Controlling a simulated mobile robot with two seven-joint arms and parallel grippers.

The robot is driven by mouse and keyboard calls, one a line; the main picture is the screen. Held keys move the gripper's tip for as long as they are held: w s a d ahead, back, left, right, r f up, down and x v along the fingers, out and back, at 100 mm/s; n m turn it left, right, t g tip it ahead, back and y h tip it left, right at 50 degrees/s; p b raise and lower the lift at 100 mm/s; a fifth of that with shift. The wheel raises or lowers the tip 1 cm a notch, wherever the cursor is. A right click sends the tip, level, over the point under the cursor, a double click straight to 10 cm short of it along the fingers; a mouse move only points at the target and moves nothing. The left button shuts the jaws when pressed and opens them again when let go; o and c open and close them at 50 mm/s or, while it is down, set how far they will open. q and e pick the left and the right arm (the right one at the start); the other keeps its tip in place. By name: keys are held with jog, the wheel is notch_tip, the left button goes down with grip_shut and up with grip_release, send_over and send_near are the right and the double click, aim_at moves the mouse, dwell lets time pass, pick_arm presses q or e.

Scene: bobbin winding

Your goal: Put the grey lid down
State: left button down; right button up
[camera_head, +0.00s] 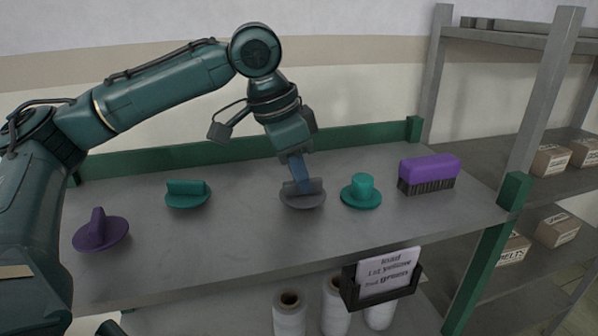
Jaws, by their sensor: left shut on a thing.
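The grey lid (302,201) is a flat round disc with a raised bar handle, on or just above the grey table top (250,245) near its middle. My left gripper (302,185) reaches down from above and is shut on the lid's handle. I cannot tell whether the lid's underside touches the table. My right gripper is not in view.
A teal lid with a knob (361,191) stands close to the right of the grey lid. A purple brush (429,174) lies farther right. A teal bar-handled lid (187,194) and a purple lid (101,230) lie to the left. The table's front middle is clear.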

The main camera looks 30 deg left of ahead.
pick_arm(q)
jog(key=shift+f, duration=0.2)
jog(key=c, duration=1.5)
grip_release()
jog(key=shift+r, duration=0.1)
jog(key=v, duration=1.2)
